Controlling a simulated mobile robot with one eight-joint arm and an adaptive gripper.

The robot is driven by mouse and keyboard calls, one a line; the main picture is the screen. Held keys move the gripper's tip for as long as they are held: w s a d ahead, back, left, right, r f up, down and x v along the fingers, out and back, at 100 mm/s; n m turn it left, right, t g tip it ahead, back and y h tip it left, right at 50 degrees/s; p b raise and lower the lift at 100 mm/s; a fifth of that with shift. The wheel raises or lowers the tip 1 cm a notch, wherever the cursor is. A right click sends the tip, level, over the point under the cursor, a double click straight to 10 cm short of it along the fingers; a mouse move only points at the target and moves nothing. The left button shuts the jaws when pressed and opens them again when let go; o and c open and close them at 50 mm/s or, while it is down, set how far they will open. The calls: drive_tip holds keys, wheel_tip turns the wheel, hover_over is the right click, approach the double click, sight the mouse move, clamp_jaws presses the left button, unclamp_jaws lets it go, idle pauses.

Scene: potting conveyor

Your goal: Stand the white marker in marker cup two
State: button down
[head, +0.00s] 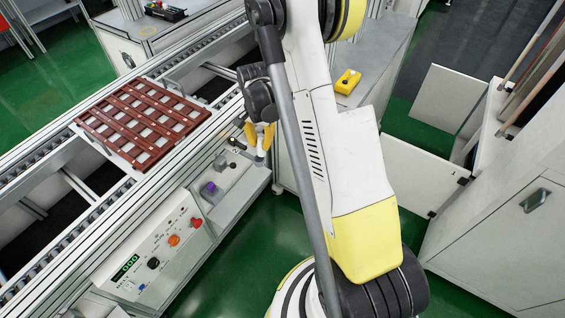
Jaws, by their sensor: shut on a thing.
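Small grey holders that may be the marker cups stand on the ledge left of my gripper. One holds a purple thing (211,187); another dark grey one (220,163) is closer to my gripper. No cup number is readable, so I cannot tell which is cup two.
A red-brown slatted tray (143,121) lies on the conveyor. A control panel (155,255) with knobs and a red button is below the ledge. A yellow box (348,81) sits on the bench behind. A grey cabinet (510,215) stands at right.

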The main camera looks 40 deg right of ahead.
drive_tip(key=d+f+m, duration=0.6)
drive_tip(key=d+m, duration=0.1)
drive_tip(key=d, duration=0.3)
drive_tip(key=w+a+f+b, duration=0.1)
drive_tip(key=w+a+f, duration=0.1)
drive_tip(key=w, duration=0.1)
drive_tip(key=w+a+f+b, duration=0.3)
drive_tip(key=w+a+f, duration=0.1)
drive_tip(key=w+f, duration=0.1)
drive_tip(key=shift+w+a+b, duration=0.1)
drive_tip(key=shift+w+b, duration=0.2)
drive_tip(key=shift+w, duration=0.05)
drive_tip(key=shift+f+b, duration=1)
drive_tip(key=shift+f, duration=0.95)
drive_tip(key=shift+f, duration=0.15)
drive_tip(key=c, duration=1.3)
unclamp_jaws()
drive_tip(key=shift+o, duration=0.2)
